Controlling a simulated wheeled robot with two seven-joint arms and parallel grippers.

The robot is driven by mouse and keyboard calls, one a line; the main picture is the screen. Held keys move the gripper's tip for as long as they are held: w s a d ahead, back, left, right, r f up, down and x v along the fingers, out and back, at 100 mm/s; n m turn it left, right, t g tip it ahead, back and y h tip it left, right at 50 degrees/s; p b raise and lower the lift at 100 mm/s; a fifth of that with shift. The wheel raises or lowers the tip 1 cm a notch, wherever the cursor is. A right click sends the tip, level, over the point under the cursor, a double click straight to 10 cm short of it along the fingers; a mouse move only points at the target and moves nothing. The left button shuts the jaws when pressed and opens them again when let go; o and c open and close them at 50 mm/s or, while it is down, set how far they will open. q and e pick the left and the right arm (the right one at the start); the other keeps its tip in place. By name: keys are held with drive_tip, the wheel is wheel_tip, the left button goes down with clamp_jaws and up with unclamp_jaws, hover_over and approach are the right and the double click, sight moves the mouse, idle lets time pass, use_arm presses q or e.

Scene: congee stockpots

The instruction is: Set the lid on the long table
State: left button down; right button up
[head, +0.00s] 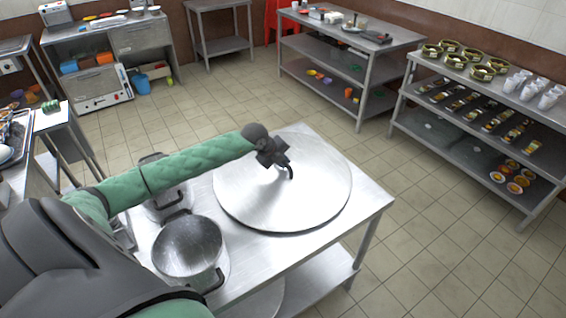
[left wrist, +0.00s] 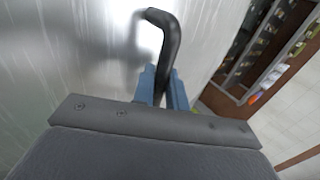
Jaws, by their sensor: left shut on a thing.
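A large round steel lid (head: 250,205) is over the metal table (head: 372,198) right in front of me, covering much of its top. Whether its underside touches the table is hard to tell. My left gripper (head: 284,168) is at the lid's middle, shut on its black handle. In the left wrist view the gripper (left wrist: 164,88) has its blue fingers on one leg of the bent handle (left wrist: 165,35), with the lid's shiny surface (left wrist: 75,55) behind. My right gripper is not in view.
A steel stockpot (head: 190,247) stands left of the lid, with another pot (head: 160,205) behind it, partly hidden by my arm. A shelf unit with bowls and cups (head: 480,90) stands at the right. The tiled floor (head: 225,100) beyond the table is clear.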

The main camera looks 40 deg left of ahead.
use_arm(q)
drive_tip(key=c, duration=1.4)
unclamp_jaws()
drive_tip(key=shift+s+r, duration=0.1)
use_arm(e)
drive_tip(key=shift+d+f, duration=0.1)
